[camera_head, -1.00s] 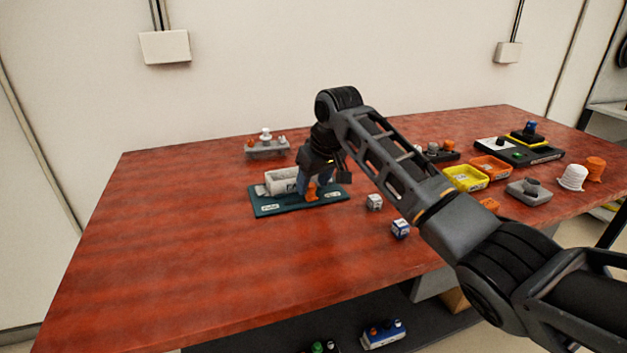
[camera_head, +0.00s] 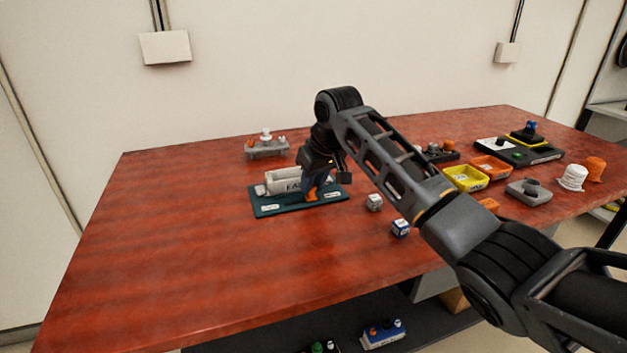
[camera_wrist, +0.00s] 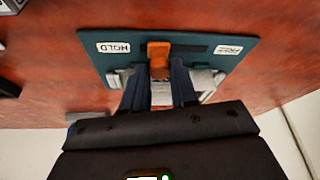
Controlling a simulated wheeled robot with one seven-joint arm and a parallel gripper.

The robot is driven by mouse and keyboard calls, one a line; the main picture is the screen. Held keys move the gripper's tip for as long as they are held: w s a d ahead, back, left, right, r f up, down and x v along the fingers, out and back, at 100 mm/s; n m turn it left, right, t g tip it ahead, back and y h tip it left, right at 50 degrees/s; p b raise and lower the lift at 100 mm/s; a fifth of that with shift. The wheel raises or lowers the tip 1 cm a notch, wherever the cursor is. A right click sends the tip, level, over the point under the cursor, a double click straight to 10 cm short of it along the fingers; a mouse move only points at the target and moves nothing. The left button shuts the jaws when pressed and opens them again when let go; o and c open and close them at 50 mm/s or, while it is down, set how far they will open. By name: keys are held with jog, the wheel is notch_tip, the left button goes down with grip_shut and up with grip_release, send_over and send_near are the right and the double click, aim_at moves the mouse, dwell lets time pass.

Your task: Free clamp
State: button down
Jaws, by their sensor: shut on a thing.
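The clamp is a dark teal base plate (camera_head: 262,212) on the red table, with a pale grey body (camera_head: 283,183) at its back. The wrist view shows the plate (camera_wrist: 190,43) with a HOLD label (camera_wrist: 113,47) on the left and another label, seemingly FREE, (camera_wrist: 228,50) on the right. An orange handle (camera_wrist: 159,52) stands in a dark slot (camera_wrist: 193,49), nearer the HOLD label; bare slot runs right of it. My gripper (camera_wrist: 160,78) has its blue-grey fingers on either side of the handle and is shut on it. In the head view my gripper (camera_head: 315,188) hides part of the clamp.
Two small labelled cubes, one (camera_head: 374,202) and another (camera_head: 400,228), lie right of the clamp. A grey stand (camera_head: 267,151) is behind it. Yellow (camera_head: 464,186) and orange (camera_head: 491,172) trays and white (camera_head: 572,178) and orange cups lie farther right. The table's left side is clear.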

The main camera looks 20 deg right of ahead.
jog(key=a+p, duration=0.1)
jog(key=a, duration=0.3)
jog(key=shift+a+p, duration=0.25)
jog(key=shift+p, duration=0.1)
jog(key=shift+a, duration=0.2)
jog(key=c, duration=0.9)
grip_release()
jog(key=shift+a, duration=0.1)
jog(key=v, duration=0.7)
jog(key=shift+s+r, duration=0.2)
jog(key=shift+r, duration=0.1)
